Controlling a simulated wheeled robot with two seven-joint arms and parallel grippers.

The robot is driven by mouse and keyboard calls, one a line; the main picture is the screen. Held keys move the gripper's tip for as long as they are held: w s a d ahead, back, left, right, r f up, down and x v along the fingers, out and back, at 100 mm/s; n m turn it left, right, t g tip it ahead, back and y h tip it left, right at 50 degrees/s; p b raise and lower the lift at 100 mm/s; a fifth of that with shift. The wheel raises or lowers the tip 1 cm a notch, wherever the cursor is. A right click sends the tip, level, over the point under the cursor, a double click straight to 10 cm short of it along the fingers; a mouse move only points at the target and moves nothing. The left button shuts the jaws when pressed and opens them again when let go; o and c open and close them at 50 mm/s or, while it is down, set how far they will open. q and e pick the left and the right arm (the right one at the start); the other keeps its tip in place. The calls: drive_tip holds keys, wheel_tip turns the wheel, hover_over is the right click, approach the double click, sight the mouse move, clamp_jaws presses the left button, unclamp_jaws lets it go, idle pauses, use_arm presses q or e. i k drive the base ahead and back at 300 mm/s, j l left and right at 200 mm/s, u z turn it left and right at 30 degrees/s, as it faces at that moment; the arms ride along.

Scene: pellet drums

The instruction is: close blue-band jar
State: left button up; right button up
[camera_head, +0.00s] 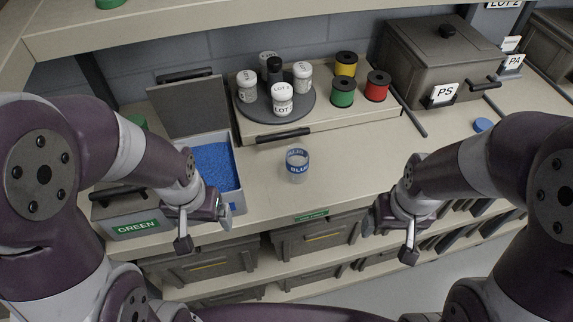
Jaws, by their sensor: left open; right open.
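The blue-band jar (297,166) stands upright and uncovered in the middle of the worktop, with "BLUE" written on its band. A blue lid (482,125) lies flat on the worktop at the right, apart from the jar. My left gripper (205,228) is open and empty at the front edge, left of the jar and in front of the blue pellet bin. My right gripper (388,237) is open and empty beyond the front edge, to the right of the jar and short of the lid.
An open bin of blue pellets (238,183) stands left of the jar, beside a box labelled GREEN (134,226). Behind are a turntable (262,117) with several white-lidded jars, several coloured spools (342,93) and a lidded PS box (416,60). The worktop around the jar is clear.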

sight(297, 156)
drive_tip(key=i+l+u, duration=0.1)
drive_tip(key=l, duration=0.3)
drive_tip(key=i+l+u, duration=0.1)
drive_tip(key=l, duration=0.35)
drive_tip(key=i+l+u, duration=0.1)
drive_tip(key=l, duration=0.3)
drive_tip(key=i+l+u, duration=0.15)
drive_tip(key=l, duration=0.3)
